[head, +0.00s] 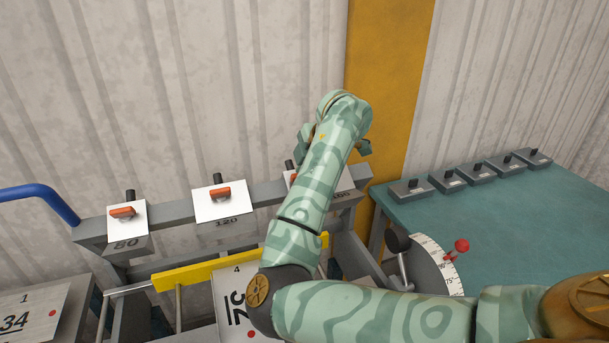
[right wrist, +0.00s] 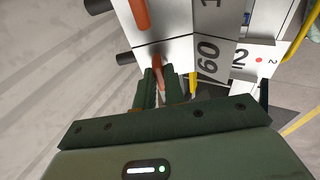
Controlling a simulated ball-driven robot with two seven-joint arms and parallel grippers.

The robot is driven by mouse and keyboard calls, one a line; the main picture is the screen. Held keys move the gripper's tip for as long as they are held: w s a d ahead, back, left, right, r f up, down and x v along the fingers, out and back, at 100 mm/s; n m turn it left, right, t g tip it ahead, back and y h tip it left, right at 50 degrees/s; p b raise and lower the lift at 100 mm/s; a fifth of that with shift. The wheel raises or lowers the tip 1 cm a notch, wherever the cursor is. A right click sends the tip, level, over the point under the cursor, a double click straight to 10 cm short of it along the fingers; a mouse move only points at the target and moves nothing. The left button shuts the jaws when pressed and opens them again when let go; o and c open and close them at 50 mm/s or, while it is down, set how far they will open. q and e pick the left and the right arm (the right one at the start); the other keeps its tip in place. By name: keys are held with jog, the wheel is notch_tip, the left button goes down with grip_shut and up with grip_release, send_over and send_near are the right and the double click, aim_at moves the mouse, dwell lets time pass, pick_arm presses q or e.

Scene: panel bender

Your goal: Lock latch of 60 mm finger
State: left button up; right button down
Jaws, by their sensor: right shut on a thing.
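The 60 mm finger (right wrist: 210,58) shows in the right wrist view as a white block with a black 60 on its grey face. Its red-orange latch (right wrist: 158,64) stands up from the white top. My right gripper (right wrist: 160,84) is shut on this latch, with a green fingertip on each side of it. The lower part of the latch is hidden between the fingertips. In the head view my right arm reaches over the rack, and its wrist and forearm hide the gripper's fingertips and part of the rack's right end. My left gripper is not in view.
The rack also holds the 80 finger (head: 126,222) and 120 finger (head: 218,205), each with an orange latch. A yellow bar (head: 205,273) runs in front.

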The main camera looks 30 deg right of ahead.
dwell(0.4)
jog(key=c, duration=1.5)
grip_release()
jog(key=shift+p+v, duration=6.25)
jog(key=shift+v, duration=1.9)
jog(key=shift+f, duration=0.1)
